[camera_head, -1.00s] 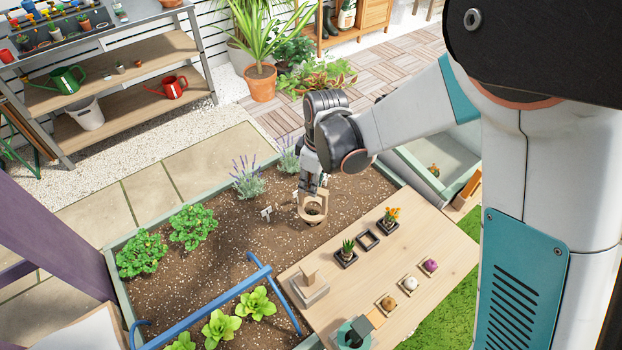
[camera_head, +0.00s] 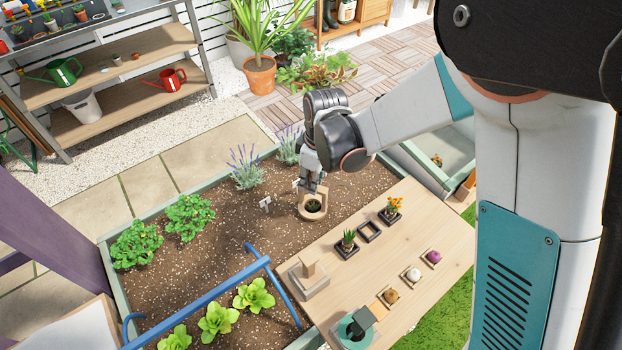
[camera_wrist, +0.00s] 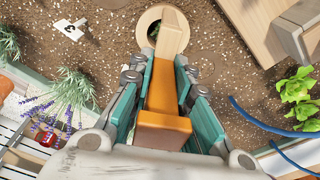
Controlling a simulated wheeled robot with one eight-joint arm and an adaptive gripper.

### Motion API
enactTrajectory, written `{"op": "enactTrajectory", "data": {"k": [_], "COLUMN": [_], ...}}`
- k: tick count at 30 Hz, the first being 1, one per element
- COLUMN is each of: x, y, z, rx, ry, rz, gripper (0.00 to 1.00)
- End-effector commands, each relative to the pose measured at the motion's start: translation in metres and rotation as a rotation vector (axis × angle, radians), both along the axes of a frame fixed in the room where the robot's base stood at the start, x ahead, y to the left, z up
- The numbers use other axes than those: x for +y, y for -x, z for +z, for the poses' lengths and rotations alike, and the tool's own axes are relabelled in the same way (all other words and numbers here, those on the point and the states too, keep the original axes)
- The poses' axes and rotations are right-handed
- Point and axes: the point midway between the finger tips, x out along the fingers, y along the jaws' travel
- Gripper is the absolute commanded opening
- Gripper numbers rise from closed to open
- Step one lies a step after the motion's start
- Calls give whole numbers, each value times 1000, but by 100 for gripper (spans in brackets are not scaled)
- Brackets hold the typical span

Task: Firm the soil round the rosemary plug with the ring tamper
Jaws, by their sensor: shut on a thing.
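The ring tamper (camera_head: 313,215) is a pale wooden ring with an upright handle. In the head view it sits at or very near the soil (camera_head: 215,250) of the raised bed. The rosemary plug (camera_head: 313,205) shows as a small green tuft inside the ring. My gripper (camera_head: 311,186) is above the ring's far side, shut on the tamper's handle. In the wrist view the fingers (camera_wrist: 162,85) hold the orange-brown handle, and the ring (camera_wrist: 144,30) lies beyond it. The handle covers most of the plug there; a bit of green (camera_wrist: 153,31) shows.
A white marker (camera_head: 265,203) stands left of the ring, with lavender (camera_head: 247,168) behind. A blue rail (camera_head: 205,300) crosses the front of the bed.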

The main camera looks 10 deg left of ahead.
Motion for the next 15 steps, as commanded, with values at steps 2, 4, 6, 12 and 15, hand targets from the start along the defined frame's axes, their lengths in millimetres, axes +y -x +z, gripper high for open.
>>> {"op": "enactTrajectory", "data": {"k": [2, 4, 6, 12, 15], "x": [0, 0, 0, 0, 0], "y": [0, 0, 0, 0, 0], "z": [-1, -2, -3, -7, -8], "rx": [0, 0, 0, 0, 0], "ry": [0, 0, 0, 0, 0], "rz": [0, 0, 0, 0, 0], "gripper": [0, 0, 0, 0, 0]}}
